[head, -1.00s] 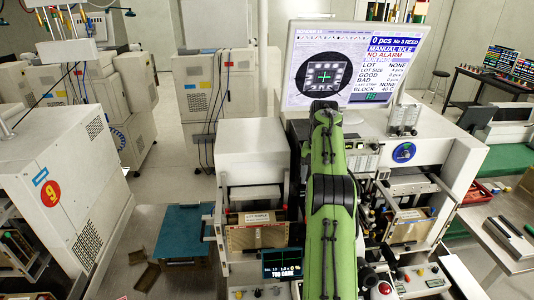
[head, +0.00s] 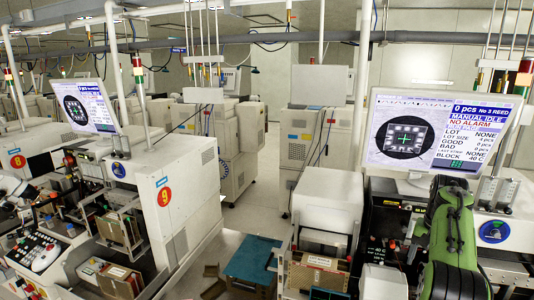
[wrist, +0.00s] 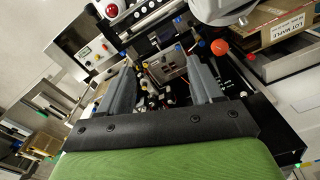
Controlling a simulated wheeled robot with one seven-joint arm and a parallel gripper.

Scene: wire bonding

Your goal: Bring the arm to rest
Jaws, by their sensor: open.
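My green arm (head: 452,240) rises at the right of the head view, in front of the wire bonding machine. Its end is not clearly seen there. In the wrist view my gripper (wrist: 160,78) shows two grey fingers standing well apart, with nothing held between them. Beyond the fingers are the machine's dark work area and small metal parts. The fingers look tilted relative to the machine, and I cannot tell how far they are from it.
A monitor (head: 441,135) stands behind my arm. Another machine marked 9 (head: 187,188) is on the left, with a blue-topped stand (head: 252,262) between. A box labelled "LOT MAPLE" (wrist: 285,22) and red knob (wrist: 220,47) lie close to the fingers. Open floor shows mid-view.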

